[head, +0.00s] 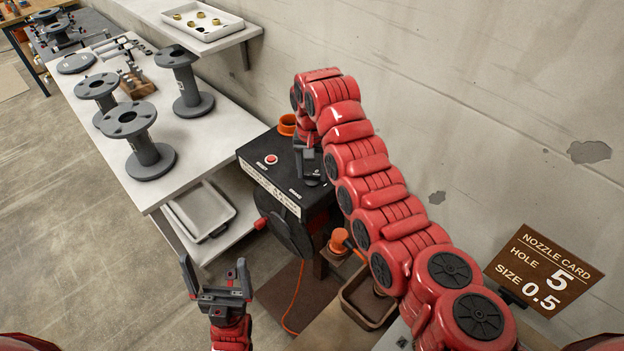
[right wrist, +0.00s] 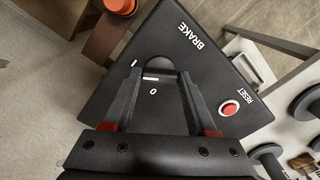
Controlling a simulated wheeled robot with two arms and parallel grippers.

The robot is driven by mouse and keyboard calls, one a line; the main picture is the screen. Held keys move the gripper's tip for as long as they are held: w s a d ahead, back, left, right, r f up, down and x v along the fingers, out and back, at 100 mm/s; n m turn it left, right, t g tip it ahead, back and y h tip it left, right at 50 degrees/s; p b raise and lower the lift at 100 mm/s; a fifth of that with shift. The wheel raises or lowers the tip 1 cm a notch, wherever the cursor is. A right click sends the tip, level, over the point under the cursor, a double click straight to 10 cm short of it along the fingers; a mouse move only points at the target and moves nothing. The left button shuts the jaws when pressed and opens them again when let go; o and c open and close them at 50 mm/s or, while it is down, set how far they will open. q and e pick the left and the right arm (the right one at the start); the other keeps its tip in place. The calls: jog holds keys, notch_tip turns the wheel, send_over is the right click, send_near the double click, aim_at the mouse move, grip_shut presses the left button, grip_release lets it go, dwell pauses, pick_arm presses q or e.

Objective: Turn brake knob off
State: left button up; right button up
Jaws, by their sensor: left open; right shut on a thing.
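The black machine box (head: 262,172) stands beside the white bench, with BRAKE and RESET lettering on its top panel in the right wrist view (right wrist: 195,80). The dark round brake knob (right wrist: 158,65) sits by the marks I and 0. My right gripper (head: 311,178) reaches down onto the panel and is shut on the knob, its fingers on either side of it in the right wrist view (right wrist: 160,80). A short white line shows between the fingers, close to the 0. The fingers partly hide the knob. My left gripper (head: 214,275) is open and empty, low in front of the machine.
A red reset button (head: 271,159) is on the same panel. An orange cup (head: 287,125) stands behind it. Several grey flanged spools stand on the white bench (head: 215,122). A nozzle card (head: 545,270) reads hole 5, size 0.5. Floor near my left gripper is clear.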

jog(key=n+b, duration=0.5)
jog(key=n, duration=0.1)
jog(key=shift+f+b, duration=0.15)
jog(key=shift+b, duration=0.2)
jog(key=n+b, duration=0.1)
jog(key=n, duration=0.1)
jog(key=shift+n, duration=0.3)
jog(key=shift+n+b, duration=0.7)
jog(key=shift+n, duration=0.3)
jog(key=shift+r, duration=0.2)
jog(key=o, duration=1.4)
jog(key=shift+c, duration=0.2)
